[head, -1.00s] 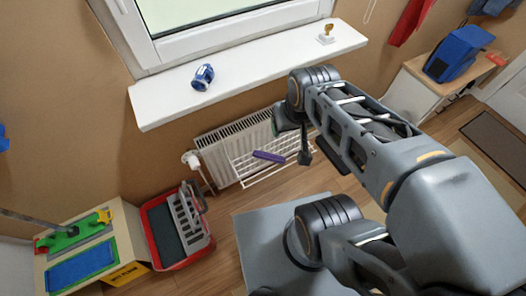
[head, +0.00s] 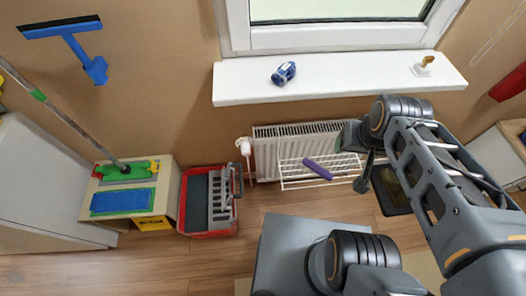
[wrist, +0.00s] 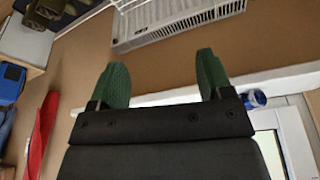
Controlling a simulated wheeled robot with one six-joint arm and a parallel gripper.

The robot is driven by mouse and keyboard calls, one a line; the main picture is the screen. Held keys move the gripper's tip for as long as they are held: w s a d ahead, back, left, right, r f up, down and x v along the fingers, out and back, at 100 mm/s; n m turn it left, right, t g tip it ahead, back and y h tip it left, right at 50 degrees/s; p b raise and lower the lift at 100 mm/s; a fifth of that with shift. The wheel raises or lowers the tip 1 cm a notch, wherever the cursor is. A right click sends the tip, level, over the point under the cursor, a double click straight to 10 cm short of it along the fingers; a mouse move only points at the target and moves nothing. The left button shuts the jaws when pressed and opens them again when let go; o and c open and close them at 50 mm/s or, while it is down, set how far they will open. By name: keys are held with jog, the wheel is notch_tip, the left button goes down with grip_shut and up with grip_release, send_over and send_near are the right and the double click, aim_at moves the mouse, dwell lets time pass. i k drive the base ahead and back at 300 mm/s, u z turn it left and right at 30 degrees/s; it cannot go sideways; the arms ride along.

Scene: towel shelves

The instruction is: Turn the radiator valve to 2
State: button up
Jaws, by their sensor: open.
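The radiator (head: 300,148) is white and hangs on the wall below the window sill. Its valve (head: 243,146) is a small white knob at the radiator's left end; its markings are too small to read. My gripper (wrist: 160,85) is open and empty in the wrist view, with two green fingers spread apart. In the head view my gripper is at the right of the radiator, partly hidden by my arm, well apart from the valve. The wrist view shows part of the radiator (wrist: 175,30) upside down; the valve is not visible there.
A white rack (head: 300,183) with a purple roll (head: 318,169) is in front of the radiator. A red crate (head: 210,231) stands on the floor left of it. A blue object (head: 284,73) and a small brass-coloured item (head: 427,62) are on the sill (head: 350,81).

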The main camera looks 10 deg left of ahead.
aim_at(245, 150)
jog(key=u, duration=1.5)
